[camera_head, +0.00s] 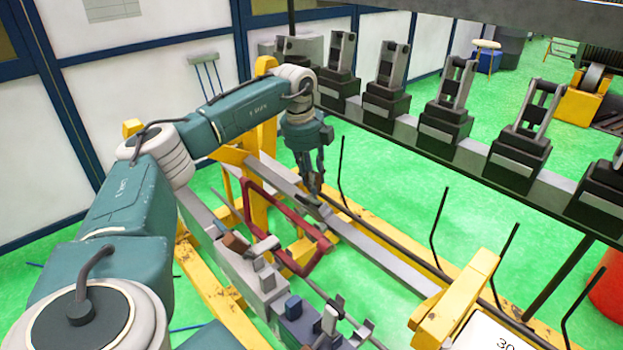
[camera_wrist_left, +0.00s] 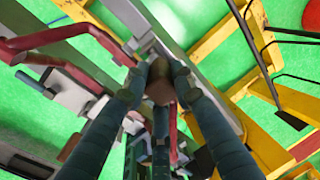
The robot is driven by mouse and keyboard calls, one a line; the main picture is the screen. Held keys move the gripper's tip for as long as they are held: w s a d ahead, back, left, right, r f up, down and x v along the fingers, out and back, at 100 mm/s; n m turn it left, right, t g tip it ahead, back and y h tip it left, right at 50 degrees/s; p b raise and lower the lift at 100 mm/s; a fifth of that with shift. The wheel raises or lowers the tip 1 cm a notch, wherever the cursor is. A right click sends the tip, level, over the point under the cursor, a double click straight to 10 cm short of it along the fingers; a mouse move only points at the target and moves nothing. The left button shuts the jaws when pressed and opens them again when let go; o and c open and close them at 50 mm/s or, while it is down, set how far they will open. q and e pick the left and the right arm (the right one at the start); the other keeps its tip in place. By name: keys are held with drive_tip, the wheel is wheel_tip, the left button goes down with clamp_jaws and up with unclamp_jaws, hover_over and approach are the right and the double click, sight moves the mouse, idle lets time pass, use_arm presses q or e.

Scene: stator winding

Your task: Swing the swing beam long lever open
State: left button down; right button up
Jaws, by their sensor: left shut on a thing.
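My left gripper (camera_head: 315,190) hangs down from the left arm over the grey beam of the machine. My right gripper is not in view.
Yellow frame beams (camera_head: 460,300) and a long grey rail (camera_head: 385,262) surround the gripper. Clamps and small blocks (camera_head: 293,308) sit on the near rail. Thin black upright rods (camera_head: 437,230) stand at the right. A row of black fixtures (camera_head: 447,110) lines the back. Green floor shows between.

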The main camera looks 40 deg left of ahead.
use_arm(q)
drive_tip(key=shift+w+r, duration=0.3)
drive_tip(key=shift+w, duration=0.1)
drive_tip(key=shift+w+d, duration=0.1)
drive_tip(key=shift+w, duration=0.1)
drive_tip(key=c, duration=1.4)
unclamp_jaws()
drive_tip(key=shift+w+f, duration=0.1)
drive_tip(key=shift+c, duration=0.2)
drive_tip(key=shift+w+f, duration=0.2)
drive_tip(key=shift+f, duration=0.05)
drive_tip(key=shift+s+r, duration=0.1)
drive_tip(key=shift+s, duration=0.05)
drive_tip(key=r, duration=0.4)
drive_tip(key=s+r, duration=0.1)
drive_tip(key=r, duration=0.6)
drive_tip(key=shift+s+a+r, duration=0.3)
drive_tip(key=shift+s, duration=0.05)
